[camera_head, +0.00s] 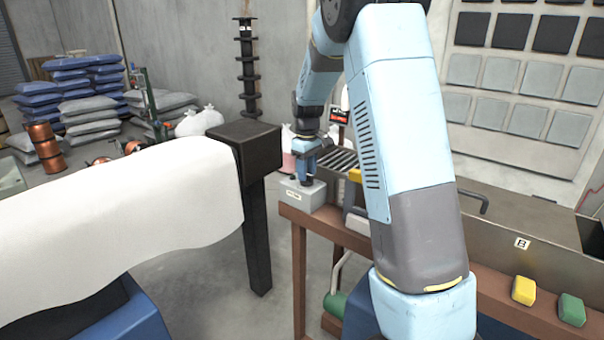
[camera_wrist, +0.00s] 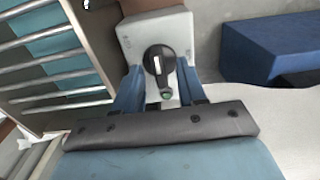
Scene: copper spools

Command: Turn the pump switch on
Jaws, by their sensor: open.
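The pump switch is a black rotary knob (camera_wrist: 158,60) with a white mark, on a pale grey box (camera_wrist: 152,25). A small green light or button (camera_wrist: 166,94) shows near the knob. In the head view the box (camera_head: 302,197) sits on the left end of the brown bench, and my gripper (camera_head: 307,181) points down over it. In the wrist view my gripper's two blue fingers (camera_wrist: 158,70) are open, one on each side of the knob. I cannot tell whether they touch it.
The brown bench (camera_head: 350,236) carries a roller rack (camera_head: 343,160), a metal bin marked B (camera_head: 500,232), and a yellow block (camera_head: 523,290) and a green block (camera_head: 571,309) in front. A dark post (camera_head: 256,235) stands left of the bench.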

